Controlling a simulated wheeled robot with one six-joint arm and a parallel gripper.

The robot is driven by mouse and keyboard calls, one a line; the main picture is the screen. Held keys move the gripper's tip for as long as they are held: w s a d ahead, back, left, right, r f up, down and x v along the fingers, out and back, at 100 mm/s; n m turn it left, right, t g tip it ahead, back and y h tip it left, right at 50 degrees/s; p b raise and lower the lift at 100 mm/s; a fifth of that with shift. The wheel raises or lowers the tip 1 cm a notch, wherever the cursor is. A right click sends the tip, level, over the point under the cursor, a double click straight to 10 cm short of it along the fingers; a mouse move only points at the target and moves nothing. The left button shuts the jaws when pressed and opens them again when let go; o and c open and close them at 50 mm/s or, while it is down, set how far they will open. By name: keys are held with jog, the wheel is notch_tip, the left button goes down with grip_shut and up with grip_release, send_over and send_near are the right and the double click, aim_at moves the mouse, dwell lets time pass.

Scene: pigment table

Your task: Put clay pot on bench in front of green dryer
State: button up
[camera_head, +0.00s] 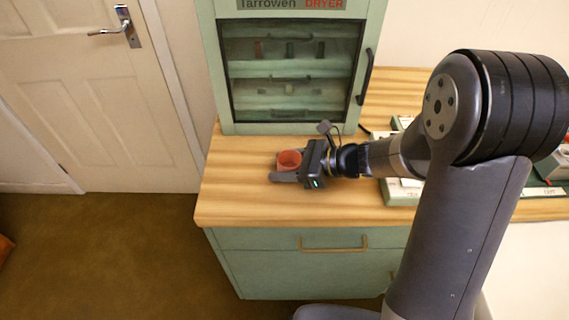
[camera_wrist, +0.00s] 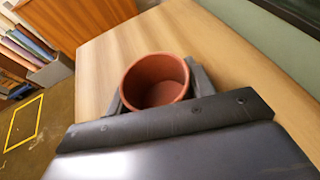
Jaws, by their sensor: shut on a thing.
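The clay pot (camera_head: 289,160) is a small reddish-brown open pot, upright between the fingers of my gripper (camera_head: 285,166). In the wrist view the pot (camera_wrist: 155,80) is seen from above and looks empty, with a finger of my gripper (camera_wrist: 157,92) against each side. The pot is at or just above the wooden bench top (camera_head: 235,190); I cannot tell if it touches. The green dryer (camera_head: 227,100) stands at the back of the bench, with a glass door and shelves. The pot is in front of it.
The bench's left and front edges are close to the pot. Green trays (camera_head: 398,192) with papers lie to the right, behind my arm. A white door (camera_head: 100,100) is at the left. Bare bench top lies left and front of the pot.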

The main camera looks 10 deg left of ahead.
jog(key=o, duration=1)
jog(key=shift+f, duration=0.1)
jog(key=shift+o, duration=0.2)
jog(key=shift+r+p, duration=0.3)
jog(key=v, duration=1.2)
jog(key=shift+f, duration=0.15)
